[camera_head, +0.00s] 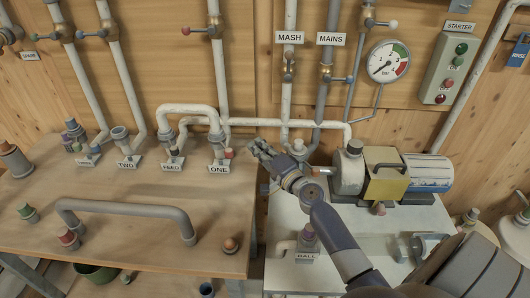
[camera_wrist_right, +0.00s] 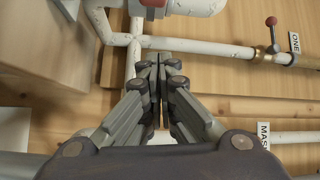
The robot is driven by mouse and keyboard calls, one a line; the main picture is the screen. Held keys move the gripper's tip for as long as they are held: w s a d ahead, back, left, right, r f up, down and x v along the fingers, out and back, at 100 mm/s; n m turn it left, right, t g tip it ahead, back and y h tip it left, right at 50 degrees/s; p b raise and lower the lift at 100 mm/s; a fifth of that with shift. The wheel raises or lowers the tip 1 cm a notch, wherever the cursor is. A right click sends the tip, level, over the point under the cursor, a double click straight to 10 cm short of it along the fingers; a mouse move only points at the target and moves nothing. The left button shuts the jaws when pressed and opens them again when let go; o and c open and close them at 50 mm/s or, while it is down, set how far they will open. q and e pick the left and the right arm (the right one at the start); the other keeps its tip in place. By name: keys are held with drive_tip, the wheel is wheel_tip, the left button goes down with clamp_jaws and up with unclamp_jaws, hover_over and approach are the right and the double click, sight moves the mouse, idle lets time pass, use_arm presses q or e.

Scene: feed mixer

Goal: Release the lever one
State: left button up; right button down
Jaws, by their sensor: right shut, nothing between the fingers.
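My right gripper (camera_head: 258,148) is shut and empty, just right of the coupling (camera_head: 216,145) above the ONE label (camera_head: 219,169). A small red part (camera_head: 229,154) sits on that coupling's right side; a gap separates it from my fingertips. In the right wrist view the shut fingertips (camera_wrist_right: 153,62) lie below a grey fitting with a red part (camera_wrist_right: 153,4). Higher on the wall, a red-knobbed valve lever (camera_head: 186,30) points left; it also shows in the wrist view (camera_wrist_right: 271,21) beside a ONE label (camera_wrist_right: 295,42). My left gripper is out of view.
The MASH and MAINS pipes stand behind my right gripper. A pump (camera_head: 385,175) stands to its right on a pale cabinet. A loose pipe handle shape (camera_head: 120,204) lies on the bench.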

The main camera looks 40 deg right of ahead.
sight(225, 148)
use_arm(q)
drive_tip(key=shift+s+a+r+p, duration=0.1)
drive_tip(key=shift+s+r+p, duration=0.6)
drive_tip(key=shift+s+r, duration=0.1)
use_arm(e)
drive_tip(key=a, duration=0.1)
drive_tip(key=w+a, duration=0.2)
drive_tip(key=shift+w+a+f, duration=0.25)
drive_tip(key=shift+a+f, duration=0.05)
drive_tip(key=shift+a, duration=0.1)
